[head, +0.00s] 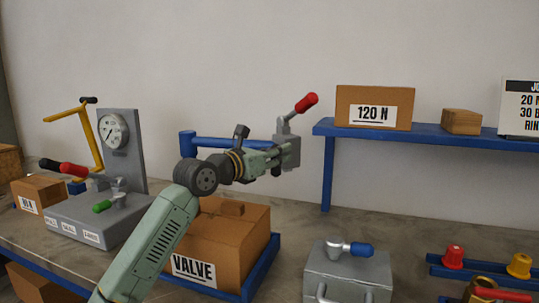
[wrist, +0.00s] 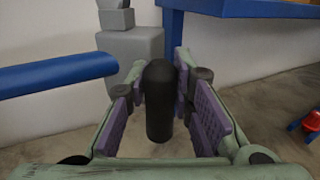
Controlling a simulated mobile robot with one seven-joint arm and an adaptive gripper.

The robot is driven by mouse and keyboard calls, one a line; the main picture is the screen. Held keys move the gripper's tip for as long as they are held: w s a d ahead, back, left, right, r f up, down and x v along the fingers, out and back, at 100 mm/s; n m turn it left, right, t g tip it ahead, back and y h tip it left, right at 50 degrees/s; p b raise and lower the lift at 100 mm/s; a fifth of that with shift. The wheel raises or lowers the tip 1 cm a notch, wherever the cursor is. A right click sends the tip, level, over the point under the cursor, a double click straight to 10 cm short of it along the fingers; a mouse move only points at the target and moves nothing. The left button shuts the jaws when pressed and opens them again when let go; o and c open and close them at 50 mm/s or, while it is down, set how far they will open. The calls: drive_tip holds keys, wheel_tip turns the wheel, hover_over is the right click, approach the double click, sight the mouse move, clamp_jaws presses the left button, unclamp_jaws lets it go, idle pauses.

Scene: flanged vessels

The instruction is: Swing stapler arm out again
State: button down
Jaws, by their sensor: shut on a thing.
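The stapler arm (head: 240,143) is a blue bar reaching right from a blue post (head: 187,143) toward a grey head (head: 291,152) with a red-tipped lever (head: 306,103). In the wrist view the blue bar (wrist: 60,75) lies at left, and the grey head (wrist: 138,55) stands just beyond the fingers. My gripper (head: 275,160) is at the grey head. In the wrist view my gripper (wrist: 160,105) has its purple pads on both sides of a black upright grip (wrist: 159,100) and is shut on it. The grip's join to the head is hidden.
A cardboard VALVE box (head: 215,240) in a blue tray stands below my gripper. A gauge stand (head: 122,150) is at left. A blue wall shelf (head: 440,136) with a 120 N box (head: 375,107) is at right. A grey clamp block (head: 347,272) stands in front.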

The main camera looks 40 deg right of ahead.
drive_tip(key=shift+w+r, duration=0.1)
idle(0.3)
drive_tip(key=c, duration=1.4)
unclamp_jaws()
drive_tip(key=shift+d, duration=0.1)
drive_tip(key=shift+o, duration=0.2)
drive_tip(key=s+a, duration=0.2)
drive_tip(key=a, duration=0.9)
drive_tip(key=shift+s+a, duration=0.25)
drive_tip(key=shift+a, duration=0.15)
